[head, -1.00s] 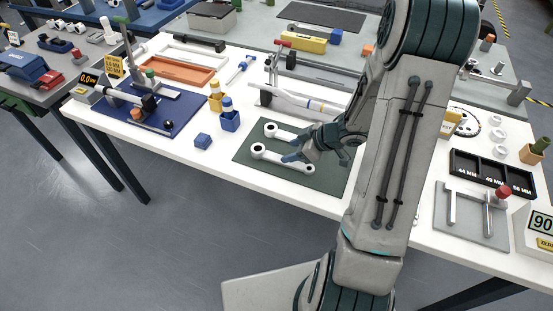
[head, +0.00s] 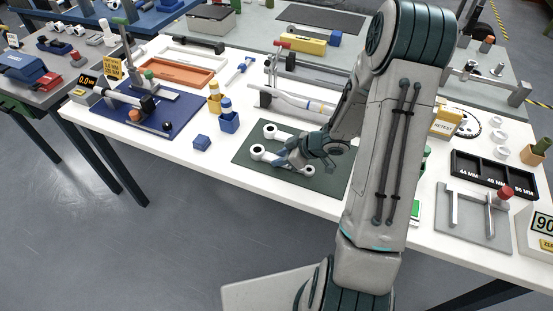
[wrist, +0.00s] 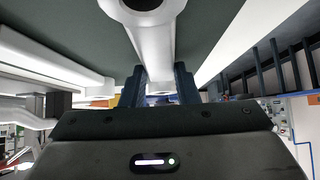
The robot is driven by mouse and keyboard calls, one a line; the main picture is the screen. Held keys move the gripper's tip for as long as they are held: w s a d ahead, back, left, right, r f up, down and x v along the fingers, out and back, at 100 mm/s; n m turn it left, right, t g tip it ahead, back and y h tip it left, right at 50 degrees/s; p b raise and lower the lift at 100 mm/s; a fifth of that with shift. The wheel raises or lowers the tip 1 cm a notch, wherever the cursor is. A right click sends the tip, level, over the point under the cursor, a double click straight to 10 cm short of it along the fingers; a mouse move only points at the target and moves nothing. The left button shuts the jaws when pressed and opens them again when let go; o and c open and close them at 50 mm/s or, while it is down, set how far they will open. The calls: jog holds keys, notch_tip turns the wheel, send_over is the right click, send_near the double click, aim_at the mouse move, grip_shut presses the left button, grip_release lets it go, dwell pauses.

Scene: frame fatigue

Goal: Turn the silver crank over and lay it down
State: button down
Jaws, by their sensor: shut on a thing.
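Two pale metal cranks lie side by side on the dark green mat (head: 243,160) in the head view. The farther crank has its large eye (head: 269,131) at the left end. The nearer, silver crank (head: 257,152) also has its large eye at the left, and my fingers cover its middle. My gripper (head: 284,159) is low over the mat and shut on this nearer crank. In the wrist view my two fingers (wrist: 158,88) stand on either side of the crank's arm (wrist: 153,48), with the large eye at the top edge. I cannot tell whether the crank is lifted off the mat.
A black tray (head: 490,174) and a grey gauge plate (head: 467,217) lie to the right. White table shows in front.

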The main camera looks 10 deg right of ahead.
jog(key=shift+r, duration=0.55)
jog(key=r, duration=0.1)
jog(key=r+p, duration=0.1)
jog(key=r, duration=0.1)
jog(key=shift+w+d+r+p, duration=0.2)
jog(key=shift+w+r+p, duration=0.1)
jog(key=shift+r, duration=0.1)
jog(key=w+d+r+p, duration=0.1)
jog(key=w+d+r, duration=0.5)
jog(key=w+d, duration=0.1)
jog(key=shift+w+p, duration=0.35)
jog(key=shift+w, duration=0.45)
